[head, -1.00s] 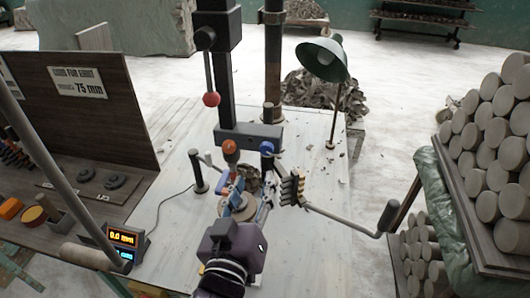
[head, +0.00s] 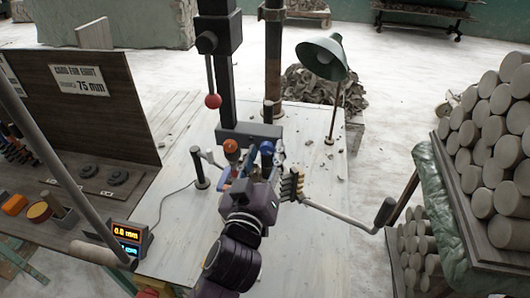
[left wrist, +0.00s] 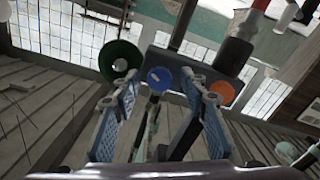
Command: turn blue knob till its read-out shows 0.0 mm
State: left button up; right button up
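The blue knob (head: 267,148) sits on the right of the dark machine's crossbar, beside an orange knob (head: 231,147). My left gripper (head: 262,168) is just in front of and below the blue knob. In the left wrist view its two fingers (left wrist: 160,112) are spread, with the blue knob (left wrist: 160,78) seen between them and the orange knob (left wrist: 222,92) by the right finger. I cannot tell whether a finger touches the blue knob. The read-out box (head: 127,240) has an orange line that looks like 0.0 mm and a blue line partly hidden and unreadable. My right gripper is out of view.
A crank handle (head: 345,215) sticks out right of the machine. A red-balled lever (head: 213,101) hangs above the crossbar. A green lamp (head: 322,59) stands behind right. A long grey bar (head: 50,150) crosses the left side. Stacked clay cylinders (head: 490,140) stand far right.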

pick_arm(q)
jog(key=shift+c, duration=0.5)
grip_shut()
